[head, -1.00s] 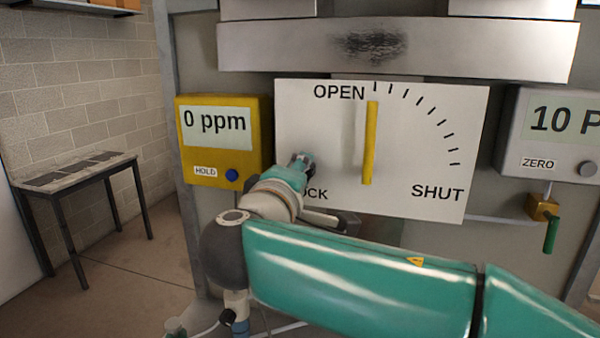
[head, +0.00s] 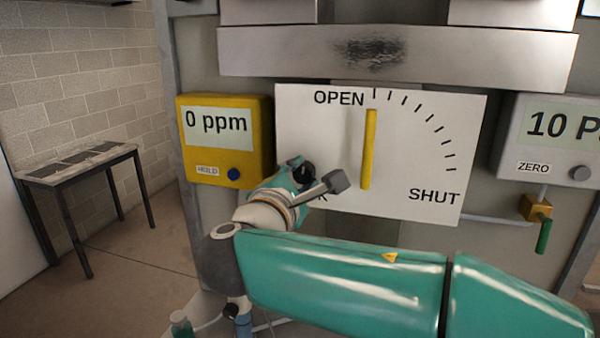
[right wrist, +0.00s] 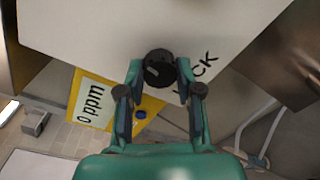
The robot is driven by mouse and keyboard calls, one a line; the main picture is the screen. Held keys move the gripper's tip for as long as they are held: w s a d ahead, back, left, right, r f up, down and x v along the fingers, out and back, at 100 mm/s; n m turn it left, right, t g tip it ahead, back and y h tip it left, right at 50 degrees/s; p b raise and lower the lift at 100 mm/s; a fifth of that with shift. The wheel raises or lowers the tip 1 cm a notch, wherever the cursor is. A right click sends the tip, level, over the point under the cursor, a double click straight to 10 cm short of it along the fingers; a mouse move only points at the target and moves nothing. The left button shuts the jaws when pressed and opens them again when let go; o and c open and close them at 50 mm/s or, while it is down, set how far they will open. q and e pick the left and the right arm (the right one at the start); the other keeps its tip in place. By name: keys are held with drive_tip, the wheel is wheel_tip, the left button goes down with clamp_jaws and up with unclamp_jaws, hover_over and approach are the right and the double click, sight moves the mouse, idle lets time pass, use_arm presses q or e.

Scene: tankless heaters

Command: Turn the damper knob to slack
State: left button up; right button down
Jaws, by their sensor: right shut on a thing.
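The damper knob (right wrist: 158,68) is a round black knob with a pale mark, on the white damper panel (head: 430,155). My right gripper (right wrist: 159,70) has one finger on each side of the knob and is shut on it. In the head view the right gripper (head: 303,172) is at the panel's lower left, and its wrist and fingers hide most of the knob. Lettering by the knob is partly covered; "CK" (right wrist: 203,68) reads at its end in the wrist view. The yellow pointer bar (head: 369,150) stands nearly upright, close to OPEN. My left gripper is not in view.
A yellow meter (head: 255,130) reading 0 ppm, with a blue button, hangs just left of the panel. A grey gauge (head: 555,110) with ZERO and a green-handled brass valve (head: 540,222) are at right. A small table (head: 75,165) stands at far left.

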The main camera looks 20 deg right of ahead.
drive_tip(key=shift+a+f+n, duration=0.15)
drive_tip(key=shift+f+n, duration=0.15)
drive_tip(key=shift+f, duration=0.05)
drive_tip(key=c, duration=0.8)
unclamp_jaws()
drive_tip(key=shift+w+r, duration=0.1)
drive_tip(key=shift+o, duration=0.2)
drive_tip(key=shift+r, duration=0.1)
drive_tip(key=v, duration=1.2)
